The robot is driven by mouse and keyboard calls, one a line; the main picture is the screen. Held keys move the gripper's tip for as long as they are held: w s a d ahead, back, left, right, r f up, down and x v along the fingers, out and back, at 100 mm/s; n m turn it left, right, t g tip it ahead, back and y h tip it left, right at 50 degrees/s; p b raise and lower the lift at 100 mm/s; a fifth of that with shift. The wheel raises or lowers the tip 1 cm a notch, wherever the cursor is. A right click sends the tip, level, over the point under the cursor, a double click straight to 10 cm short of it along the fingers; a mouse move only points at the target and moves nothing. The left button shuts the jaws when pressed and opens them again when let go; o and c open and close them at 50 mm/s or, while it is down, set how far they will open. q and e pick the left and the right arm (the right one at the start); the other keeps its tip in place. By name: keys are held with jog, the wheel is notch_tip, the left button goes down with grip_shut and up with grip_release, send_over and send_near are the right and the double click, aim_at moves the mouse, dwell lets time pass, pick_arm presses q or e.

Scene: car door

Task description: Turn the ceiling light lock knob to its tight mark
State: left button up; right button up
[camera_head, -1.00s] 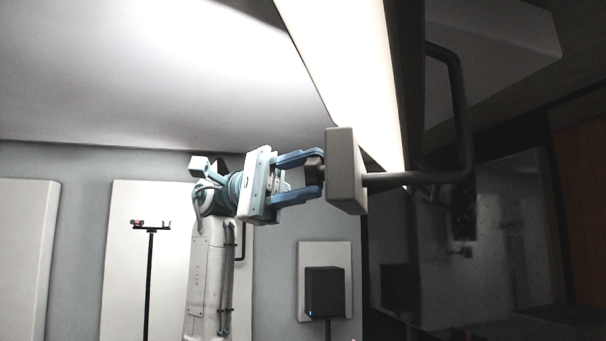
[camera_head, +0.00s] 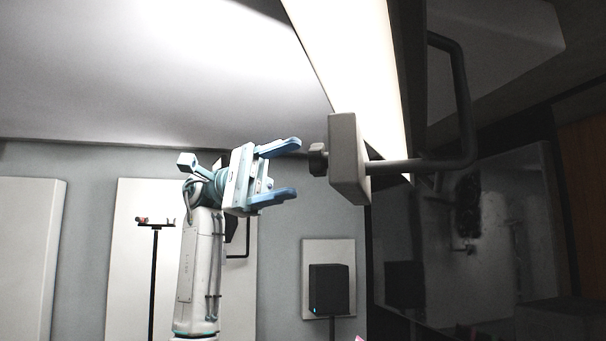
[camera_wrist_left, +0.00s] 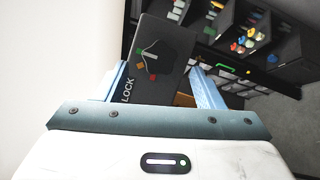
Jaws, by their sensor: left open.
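The ceiling light's lock knob (camera_head: 317,160) is a small dark knob on the left face of a grey block (camera_head: 346,158) under the bright light. In the left wrist view the dark lock panel (camera_wrist_left: 175,45) carries the word LOCK and small green, orange and red marks around the dark knob (camera_wrist_left: 155,60). Which mark the knob points to is too small to tell. My left gripper (camera_head: 289,170) has blue fingers spread apart. It is open and empty, just left of the knob and not touching it.
A dark bent bar (camera_head: 462,100) runs from the block to the right. A black speaker-like box (camera_head: 328,288) stands below, and a thin stand (camera_head: 155,280) is at the left. The left wrist view shows shelves with coloured items (camera_wrist_left: 245,42).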

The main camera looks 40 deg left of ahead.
pick_arm(q)
jog(key=a+b, duration=0.1)
jog(key=a, duration=0.5)
jog(key=shift+f, duration=0.3)
jog(key=shift+w+a, duration=0.1)
